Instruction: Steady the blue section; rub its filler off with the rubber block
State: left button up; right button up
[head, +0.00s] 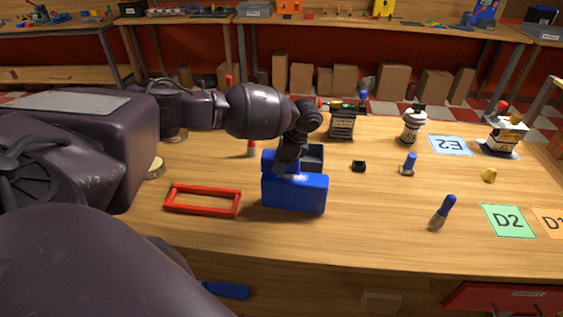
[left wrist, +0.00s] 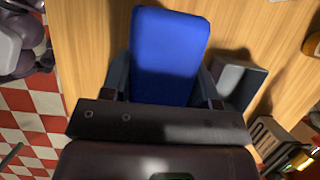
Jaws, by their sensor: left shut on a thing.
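The blue section (head: 295,194) stands on the wooden table near the middle of the head view. It is a blocky piece with a raised part at its back left. My left gripper (head: 288,166) reaches down over it from behind and is shut on it. In the left wrist view the blue section (left wrist: 168,50) lies between the two fingers (left wrist: 165,82). I cannot make out any filler on the faces that show. A small black block (head: 359,167) lies to the right; I cannot tell whether it is the rubber block. My right gripper is not in view.
A dark grey open box (head: 314,157) stands close behind the blue section. A red frame (head: 202,201) lies to the left. The tabletop right of the blue section is mostly clear.

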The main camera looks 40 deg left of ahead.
pick_arm(q)
jog(key=shift+d+r+p, duration=0.2)
jog(key=shift+r+p, duration=0.4)
jog(key=shift+r, duration=0.05)
jog(key=shift+a+r+p, duration=0.1)
jog(key=shift+r+p, duration=0.75)
jog(key=shift+p, duration=0.2)
notch_tip(320, 180, up, 2)
jog(key=shift+r+p, duration=0.1)
jog(key=shift+p, duration=1)
jog(key=shift+s+r+p, duration=0.1)
jog(key=shift+r+p, duration=0.2)
jog(key=shift+p, duration=0.05)
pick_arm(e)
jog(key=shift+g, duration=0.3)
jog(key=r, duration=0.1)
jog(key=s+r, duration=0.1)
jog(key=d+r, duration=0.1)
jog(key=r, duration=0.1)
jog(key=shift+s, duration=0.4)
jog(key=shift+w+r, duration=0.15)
